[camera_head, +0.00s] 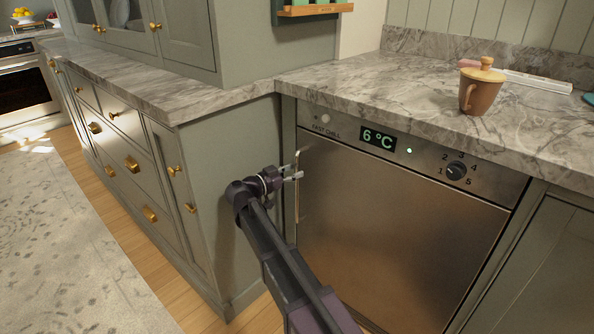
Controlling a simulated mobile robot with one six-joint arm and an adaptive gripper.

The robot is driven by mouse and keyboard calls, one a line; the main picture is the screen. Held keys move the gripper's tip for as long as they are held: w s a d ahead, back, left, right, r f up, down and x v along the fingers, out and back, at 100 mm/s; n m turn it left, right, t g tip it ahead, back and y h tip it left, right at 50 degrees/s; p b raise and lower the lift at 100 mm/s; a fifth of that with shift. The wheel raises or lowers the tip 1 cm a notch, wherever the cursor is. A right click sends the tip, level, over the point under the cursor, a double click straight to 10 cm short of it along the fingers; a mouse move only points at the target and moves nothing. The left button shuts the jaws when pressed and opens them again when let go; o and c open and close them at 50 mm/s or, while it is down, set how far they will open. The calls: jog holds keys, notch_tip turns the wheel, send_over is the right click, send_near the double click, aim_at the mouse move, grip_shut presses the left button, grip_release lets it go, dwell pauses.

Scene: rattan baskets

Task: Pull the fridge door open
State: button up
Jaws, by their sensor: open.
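The fridge is built in under the marble counter, with a brushed steel door (395,235) that looks shut. Its control strip (330,118) above the door shows 6 °C, a green light and a dial. A slim vertical handle (297,205) runs along the door's left edge. My gripper (298,174) is open at the upper part of this handle. Its fingertips appear beside or around the handle; I cannot tell whether they touch it. My arm covers the lower left of the door.
Green drawers with brass knobs (132,163) stand on the left, and their side panel is close to my gripper. A brown lidded mug (478,92) stands on the counter (400,85). The wooden floor and pale rug (60,240) on the left are clear.

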jog(key=shift+x, duration=0.8)
grip_shut()
jog(key=shift+s, duration=0.15)
